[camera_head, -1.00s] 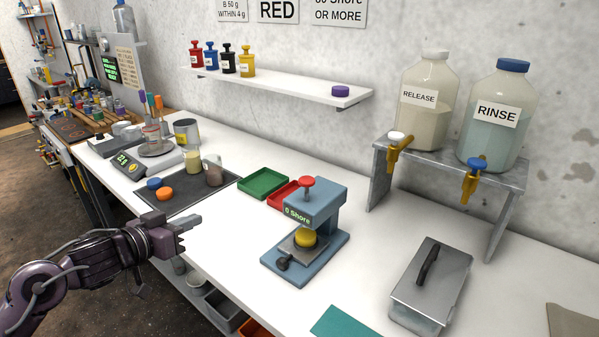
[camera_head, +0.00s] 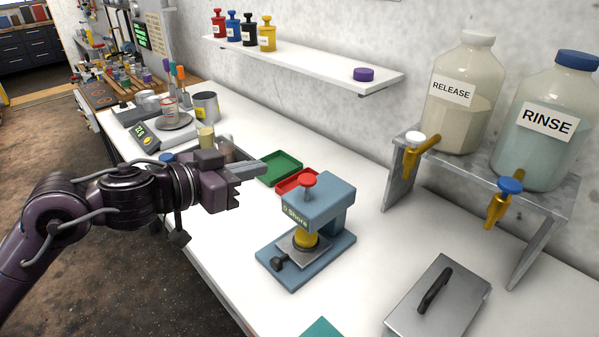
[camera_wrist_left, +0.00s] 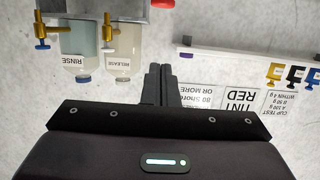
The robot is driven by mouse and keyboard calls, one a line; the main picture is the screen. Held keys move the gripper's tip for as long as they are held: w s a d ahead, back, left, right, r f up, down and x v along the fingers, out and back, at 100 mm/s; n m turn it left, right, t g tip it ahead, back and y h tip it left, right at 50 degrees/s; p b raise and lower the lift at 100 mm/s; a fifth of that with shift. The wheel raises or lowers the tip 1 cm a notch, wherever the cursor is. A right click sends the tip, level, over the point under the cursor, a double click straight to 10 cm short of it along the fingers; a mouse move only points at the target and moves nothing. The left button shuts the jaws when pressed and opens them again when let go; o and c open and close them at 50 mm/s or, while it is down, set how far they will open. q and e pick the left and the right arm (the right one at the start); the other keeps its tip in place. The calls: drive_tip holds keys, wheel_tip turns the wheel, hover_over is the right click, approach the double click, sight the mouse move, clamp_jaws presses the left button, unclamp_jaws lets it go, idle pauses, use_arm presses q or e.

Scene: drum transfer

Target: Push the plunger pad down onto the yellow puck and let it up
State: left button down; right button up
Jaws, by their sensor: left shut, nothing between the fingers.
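The blue tester (camera_head: 327,210) stands on the white bench. It has a red plunger knob (camera_head: 308,180) on top of its head, and its display reads "0 Shore". The yellow puck (camera_head: 305,239) sits on the tester's grey plate under the head. The plunger pad is mostly hidden under the head, so I cannot tell its gap to the puck. My left gripper (camera_head: 264,169) is shut and empty, raised left of the red knob and apart from it. Its closed fingers show in the left wrist view (camera_wrist_left: 160,85), where the picture is upside down. My right gripper is not in view.
A green tray (camera_head: 280,167) and a red tray (camera_head: 293,182) lie behind the tester. A lidded metal box (camera_head: 440,297) stands at the front right. RELEASE (camera_head: 462,100) and RINSE (camera_head: 545,130) jugs stand on a raised stand. Bench between tester and box is clear.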

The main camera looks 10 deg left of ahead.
use_arm(q)
drive_tip(key=w+d+f+p, duration=0.1)
drive_tip(key=w, duration=0.1)
drive_tip(key=w+d+f+p, duration=0.1)
drive_tip(key=w+d+f, duration=0.1)
drive_tip(key=w, duration=0.1)
drive_tip(key=w+d+f+p, duration=0.1)
drive_tip(key=w+d+f, duration=0.1)
drive_tip(key=w, duration=0.1)
drive_tip(key=shift+w+d+f, duration=0.15)
drive_tip(key=shift+d+f, duration=0.05)
drive_tip(key=shift+d, duration=0.05)
drive_tip(key=shift+f, duration=0.6)
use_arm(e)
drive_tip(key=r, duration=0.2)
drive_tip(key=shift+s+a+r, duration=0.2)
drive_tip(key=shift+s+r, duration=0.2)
